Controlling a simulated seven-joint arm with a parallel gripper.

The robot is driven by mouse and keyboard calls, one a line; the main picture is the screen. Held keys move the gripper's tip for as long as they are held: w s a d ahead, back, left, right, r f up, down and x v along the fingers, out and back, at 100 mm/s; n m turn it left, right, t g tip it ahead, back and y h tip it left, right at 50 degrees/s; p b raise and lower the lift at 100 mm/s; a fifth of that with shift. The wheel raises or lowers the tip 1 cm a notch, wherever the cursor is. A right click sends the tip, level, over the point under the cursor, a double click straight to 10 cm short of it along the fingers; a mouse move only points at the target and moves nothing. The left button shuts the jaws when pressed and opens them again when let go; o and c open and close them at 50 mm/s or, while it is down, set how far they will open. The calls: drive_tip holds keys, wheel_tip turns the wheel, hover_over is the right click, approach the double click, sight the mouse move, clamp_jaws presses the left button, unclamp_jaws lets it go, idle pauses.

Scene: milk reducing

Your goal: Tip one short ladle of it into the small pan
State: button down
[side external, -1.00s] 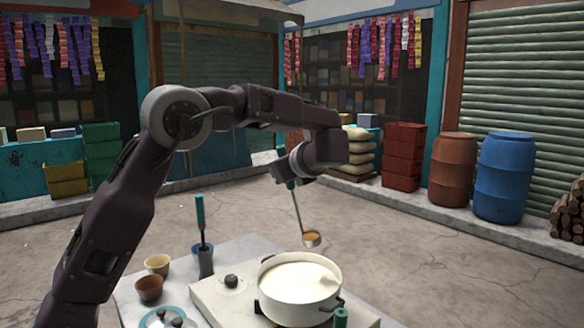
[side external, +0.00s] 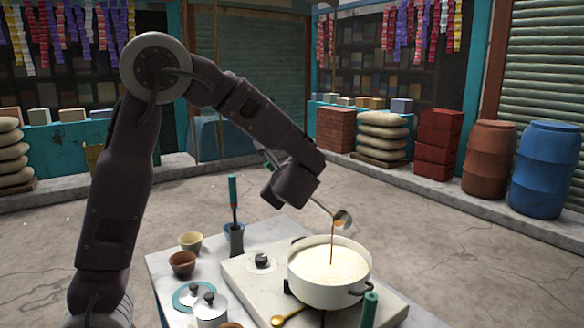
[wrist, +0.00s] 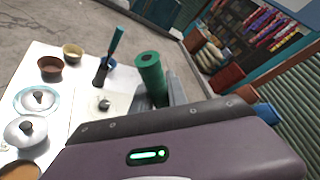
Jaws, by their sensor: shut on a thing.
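My gripper (side external: 272,188) is shut on the green handle of a metal ladle; the fingers are mostly hidden behind my wrist. In the wrist view, the green handle (wrist: 151,78) stands beside a grey finger. The ladle's bowl (side external: 343,219) is tilted above the white pan. A thin brown stream (side external: 331,243) runs from it down into the pan. The white pan (side external: 328,295) holds a pale, creamy liquid (side external: 330,263) and sits on the burner of a pale stove slab (side external: 245,279). How much is left in the ladle is hidden.
Left of the slab are a green-handled tool in a dark holder (side external: 236,238), a cream cup (side external: 190,242), a brown bowl (side external: 182,263), a teal-rimmed lid (side external: 187,297) and a lidded metal pot (side external: 210,310). A golden spoon (side external: 288,317) and green upright handle (side external: 369,311) are near the front.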

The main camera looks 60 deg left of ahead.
drive_tip(key=s+a+f+n+t+y, duration=0.1)
drive_tip(key=s+f+n+t, duration=0.1)
drive_tip(key=s+f+n, duration=0.3)
wheel_tip(320, 180, down, 4)
drive_tip(key=shift+f+t, duration=0.1)
drive_tip(key=shift+t, duration=0.2)
idle(0.7)
